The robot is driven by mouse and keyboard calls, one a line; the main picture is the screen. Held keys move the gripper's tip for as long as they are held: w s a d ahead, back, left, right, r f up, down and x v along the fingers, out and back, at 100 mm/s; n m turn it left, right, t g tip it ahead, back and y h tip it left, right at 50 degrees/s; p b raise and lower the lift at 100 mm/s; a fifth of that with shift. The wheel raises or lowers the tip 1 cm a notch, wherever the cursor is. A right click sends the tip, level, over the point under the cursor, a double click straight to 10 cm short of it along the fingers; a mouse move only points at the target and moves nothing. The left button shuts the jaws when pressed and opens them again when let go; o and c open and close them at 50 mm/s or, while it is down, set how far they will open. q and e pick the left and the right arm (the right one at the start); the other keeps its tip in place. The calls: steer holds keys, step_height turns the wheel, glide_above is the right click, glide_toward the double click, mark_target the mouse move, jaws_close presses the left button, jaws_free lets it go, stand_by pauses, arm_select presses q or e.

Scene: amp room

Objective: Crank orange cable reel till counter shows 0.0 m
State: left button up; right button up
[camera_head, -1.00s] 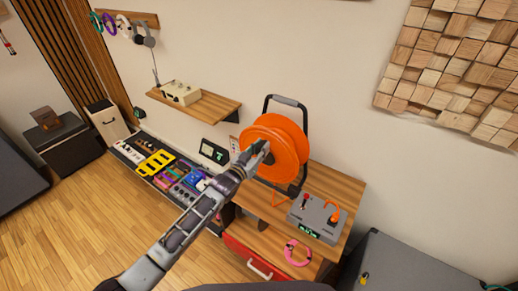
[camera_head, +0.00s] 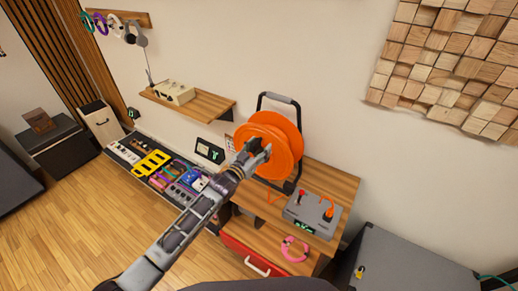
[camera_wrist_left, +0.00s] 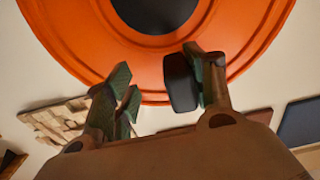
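The orange cable reel (camera_head: 282,133) stands upright in a black frame with a grey top handle, on the wooden cabinet top. It fills the upper part of the left wrist view (camera_wrist_left: 85,45). My left gripper (camera_head: 258,153) is in front of the reel's face. In the wrist view its fingers (camera_wrist_left: 158,92) are apart. A dark knob (camera_wrist_left: 180,82), seemingly the crank handle, lies between them beside the right finger; contact is unclear. A grey box (camera_head: 312,214) right of the reel has a small green display (camera_head: 305,226), too small to read. My right gripper is out of view.
A wall shelf (camera_head: 205,104) is left of the reel. A pedal board (camera_head: 165,172) lies behind my left arm. A dark case (camera_head: 410,265) stands at lower right.

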arm_select(q)
steer(key=shift+s, duration=0.15)
steer(key=v, duration=0.8)
steer(key=shift+s+a, duration=0.25)
steer(key=shift+a, duration=0.05)
stand_by(0.3)
steer(key=shift+r, duration=0.1)
stand_by(0.5)
